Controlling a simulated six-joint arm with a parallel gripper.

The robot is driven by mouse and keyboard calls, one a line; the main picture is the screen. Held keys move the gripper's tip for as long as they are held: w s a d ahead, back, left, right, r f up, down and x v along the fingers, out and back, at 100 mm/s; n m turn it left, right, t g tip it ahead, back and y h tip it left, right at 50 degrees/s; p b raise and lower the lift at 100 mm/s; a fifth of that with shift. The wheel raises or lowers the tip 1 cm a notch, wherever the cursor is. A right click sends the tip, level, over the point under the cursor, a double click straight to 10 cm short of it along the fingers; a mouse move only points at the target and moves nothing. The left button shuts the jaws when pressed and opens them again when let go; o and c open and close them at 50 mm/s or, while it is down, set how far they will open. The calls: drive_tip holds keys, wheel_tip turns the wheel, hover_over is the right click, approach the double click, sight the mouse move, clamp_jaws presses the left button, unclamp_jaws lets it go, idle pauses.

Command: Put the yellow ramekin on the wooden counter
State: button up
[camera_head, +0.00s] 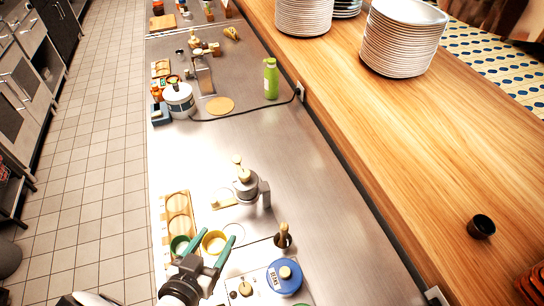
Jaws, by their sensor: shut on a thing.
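The yellow ramekin (213,242) is at the lower left, above or on the steel worktop. My gripper (219,234), with teal fingers, is shut on it, one finger on each side. I cannot tell whether the ramekin touches the surface below. The wooden counter (420,130) is the long raised ledge on the right, well away from my gripper.
A green ramekin (179,245) is just left of the yellow one, near a wooden tray (178,203). A metal grinder-like device (246,186), a pestle (283,236) and a blue tin (284,277) stand nearby. The counter holds plate stacks (402,38) and a dark cup (481,227), with bare wood between.

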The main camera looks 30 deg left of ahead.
drive_tip(key=w+a+r, duration=0.4)
drive_tip(key=w, duration=0.4)
drive_tip(key=w+a+r, duration=0.3)
drive_tip(key=w+r, duration=0.1)
drive_tip(key=w, duration=0.5)
drive_tip(key=w+d+r+m+h, duration=0.2)
drive_tip(key=w+d+r, duration=0.1)
drive_tip(key=w+d, duration=0.9)
drive_tip(key=w+d+m+h, duration=0.25)
drive_tip(key=w+d, duration=0.65)
drive_tip(key=d, duration=0.6)
drive_tip(key=s+d+m+g+h, duration=0.2)
drive_tip(key=d+m+h, duration=0.3)
drive_tip(key=d, duration=3.4)
hover_over(470, 181)
drive_tip(key=shift+n, duration=0.25)
wheel_tip(470, 181, down, 7)
drive_tip(key=shift+s+d+r, duration=0.1)
drive_tip(key=shift+d+r, duration=0.05)
drive_tip(key=shift+r, duration=0.05)
wheel_tip(470, 181, down, 4)
drive_tip(key=shift+f, duration=0.1)
